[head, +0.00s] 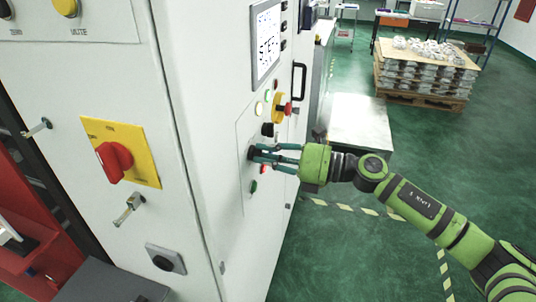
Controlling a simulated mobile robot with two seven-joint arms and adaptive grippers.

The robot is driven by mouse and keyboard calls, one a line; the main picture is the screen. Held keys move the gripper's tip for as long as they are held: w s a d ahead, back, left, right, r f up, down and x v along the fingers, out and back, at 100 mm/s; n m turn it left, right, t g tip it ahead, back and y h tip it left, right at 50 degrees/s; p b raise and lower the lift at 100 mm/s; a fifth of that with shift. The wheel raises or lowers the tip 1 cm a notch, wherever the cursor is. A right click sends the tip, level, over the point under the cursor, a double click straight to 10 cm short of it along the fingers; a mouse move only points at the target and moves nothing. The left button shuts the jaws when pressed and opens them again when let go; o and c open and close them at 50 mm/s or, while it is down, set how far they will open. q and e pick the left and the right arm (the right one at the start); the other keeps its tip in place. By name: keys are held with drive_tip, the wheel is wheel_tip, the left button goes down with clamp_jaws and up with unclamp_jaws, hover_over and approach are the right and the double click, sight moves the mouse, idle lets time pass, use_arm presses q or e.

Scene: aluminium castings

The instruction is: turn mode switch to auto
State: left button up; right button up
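A control panel (247,197) on the side of a white cabinet carries several buttons and knobs. A small black knob (251,153), which may be the mode switch, sits at the panel's middle height. My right gripper (258,153) comes in from the right, with its teal fingers pointing at this knob. The fingertips are at the knob and partly cover it. A narrow gap shows between the fingers, but I cannot tell whether they grip the knob. The switch's labels and setting are too small to read. My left gripper is out of view.
Another black knob (267,130) and a red emergency stop on a yellow base (279,108) sit just above the gripper. A display (266,42) is higher up. A red rotary handle (114,160) is on the cabinet's left face. A pallet of castings (425,73) stands far back.

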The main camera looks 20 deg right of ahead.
drive_tip(key=o, duration=0.3)
drive_tip(key=shift+w+r, duration=0.1)
drive_tip(key=shift+r, duration=0.1)
drive_tip(key=shift+f, duration=0.1)
drive_tip(key=v, duration=1.2)
